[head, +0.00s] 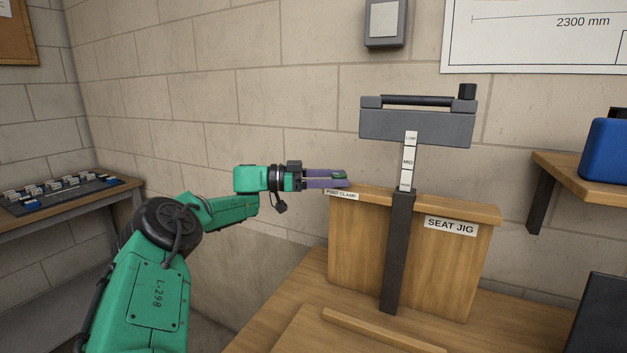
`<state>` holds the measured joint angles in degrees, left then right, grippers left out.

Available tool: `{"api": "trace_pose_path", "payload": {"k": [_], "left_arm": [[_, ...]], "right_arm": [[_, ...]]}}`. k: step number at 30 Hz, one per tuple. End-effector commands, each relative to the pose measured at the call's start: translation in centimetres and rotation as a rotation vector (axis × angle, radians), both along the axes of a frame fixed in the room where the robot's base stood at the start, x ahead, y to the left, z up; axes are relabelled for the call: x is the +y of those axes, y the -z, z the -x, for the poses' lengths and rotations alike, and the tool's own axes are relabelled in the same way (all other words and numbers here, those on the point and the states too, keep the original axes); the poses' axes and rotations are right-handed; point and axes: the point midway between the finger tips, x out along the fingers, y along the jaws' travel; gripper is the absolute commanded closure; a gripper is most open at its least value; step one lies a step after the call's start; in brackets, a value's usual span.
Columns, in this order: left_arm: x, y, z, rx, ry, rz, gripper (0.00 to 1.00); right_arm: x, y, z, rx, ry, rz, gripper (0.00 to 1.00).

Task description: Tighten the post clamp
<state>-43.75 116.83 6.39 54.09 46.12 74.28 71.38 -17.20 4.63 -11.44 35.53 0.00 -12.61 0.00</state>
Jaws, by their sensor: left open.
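The seat jig (453,268) is a wooden stand with a "SEAT JIG" label. A dark post (396,255) rises along its front, with a white LOW/MID scale strip (408,160) and a grey head (418,126) on top. A "POST CLAMP" label (341,195) is on the stand's top left edge. My left gripper (340,178) is open just above that label, left of the post, with purple fingers pointing right. A small green part shows at the fingertips; I cannot tell whether it is the clamp. No clamp is clearly visible. My right gripper is out of view.
A side table (120,191) at left holds a board of small parts (62,192). A wooden shelf (575,173) at right carries a blue box (608,150). A wooden strip (385,331) lies on the bench in front of the jig. A block wall stands behind.

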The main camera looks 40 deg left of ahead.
Motion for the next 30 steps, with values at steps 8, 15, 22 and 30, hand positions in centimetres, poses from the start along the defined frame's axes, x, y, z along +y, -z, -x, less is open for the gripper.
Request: {"api": "trace_pose_path", "payload": {"k": [8, 15, 22, 30], "left_arm": [[4.5, 0.2, 4.7, 0.001, -0.003, -0.001, 0.25], [8.0, 0.2, 8.4, 0.01, -0.001, -0.001, 0.25], [8.9, 0.1, 9.6, 0.006, 0.003, -0.001, 0.25], [9.4, 0.1, 9.8, -0.004, -0.014, 0.002, 0.25]], "right_arm": [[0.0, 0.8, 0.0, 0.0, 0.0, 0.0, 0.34], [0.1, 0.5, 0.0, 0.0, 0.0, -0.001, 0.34], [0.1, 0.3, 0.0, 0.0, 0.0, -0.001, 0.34], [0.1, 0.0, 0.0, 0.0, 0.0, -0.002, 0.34]]}}
